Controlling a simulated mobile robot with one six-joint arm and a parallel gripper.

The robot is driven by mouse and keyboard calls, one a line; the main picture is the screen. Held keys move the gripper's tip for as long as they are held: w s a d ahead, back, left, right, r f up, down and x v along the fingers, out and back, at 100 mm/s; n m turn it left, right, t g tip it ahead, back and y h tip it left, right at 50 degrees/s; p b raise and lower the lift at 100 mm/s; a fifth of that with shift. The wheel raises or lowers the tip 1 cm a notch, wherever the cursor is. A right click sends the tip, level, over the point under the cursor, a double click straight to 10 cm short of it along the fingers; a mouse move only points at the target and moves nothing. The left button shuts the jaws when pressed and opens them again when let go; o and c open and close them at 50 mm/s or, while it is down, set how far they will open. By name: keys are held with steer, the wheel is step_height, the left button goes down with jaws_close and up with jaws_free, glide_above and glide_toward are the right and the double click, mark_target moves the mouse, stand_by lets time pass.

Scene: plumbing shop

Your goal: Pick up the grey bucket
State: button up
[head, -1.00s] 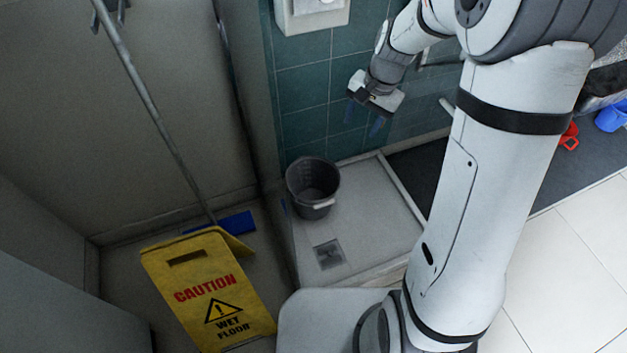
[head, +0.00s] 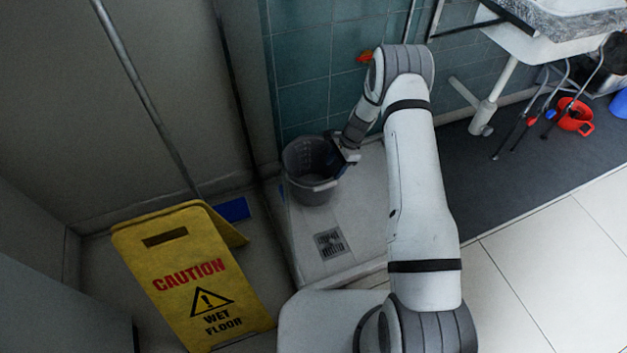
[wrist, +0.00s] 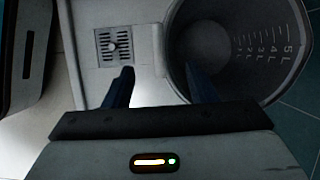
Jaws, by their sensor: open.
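The grey bucket (head: 308,172) stands upright on the pale shower tray (head: 362,215) in the tiled corner, with a light grey handle at its front rim. My gripper (head: 338,160) is at the bucket's right rim in the head view, its fingers partly hidden there. In the wrist view the gripper (wrist: 160,88) is open, with two dark blue fingers apart. The right finger overlaps the bucket's mouth and the left one is outside it, over the tray. The bucket (wrist: 242,15) shows its dark inside with litre marks. I cannot tell whether either finger touches the wall.
A yellow wet-floor sign (head: 195,275) stands left of the tray, with a blue mop head (head: 233,209) behind it. A drain (head: 331,243) lies in front of the bucket. A red bucket (head: 574,117) is far right under a sink. The tiled floor (head: 545,270) at right is clear.

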mark_target(323, 184)
steer(key=x, duration=0.3)
steer(key=shift+d+f+b, duration=0.1)
steer(key=shift+f+b, duration=0.15)
steer(key=shift+b, duration=0.15)
steer(key=b+x, duration=0.2)
steer(key=x, duration=0.3)
steer(key=shift+w+a+f, duration=0.15)
steer(key=shift+a+f, duration=0.1)
steer(key=shift+f, duration=0.05)
steer(key=shift+c, duration=0.2)
jaws_close()
steer(key=shift+r, duration=0.1)
